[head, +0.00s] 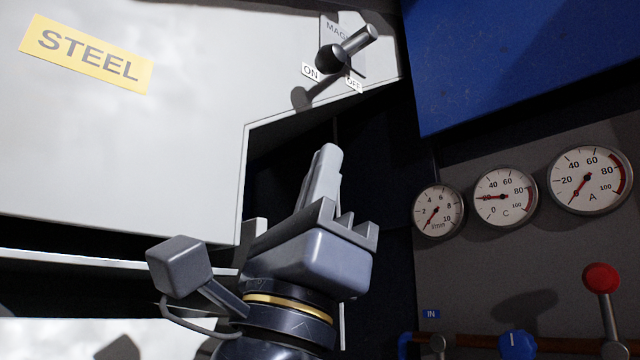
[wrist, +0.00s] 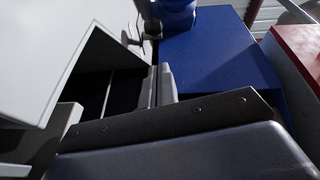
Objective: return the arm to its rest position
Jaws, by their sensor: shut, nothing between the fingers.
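My gripper (head: 327,160) is in the middle of the head view, pointing up, with its fingers together and nothing between them. In the wrist view its fingertips (wrist: 160,80) also show close together, beyond the dark edge of the gripper body. The gripper is apart from the things around it, below a lever switch (head: 347,48) with ON and OFF labels. My arm below the wrist is mostly out of view.
A white panel labelled STEEL (head: 85,55) fills the upper left. A blue panel (head: 520,50) is at upper right. Three round gauges (head: 506,197) are on a grey panel at right, above a red-knobbed lever (head: 602,280). A red surface (wrist: 300,50) shows in the wrist view.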

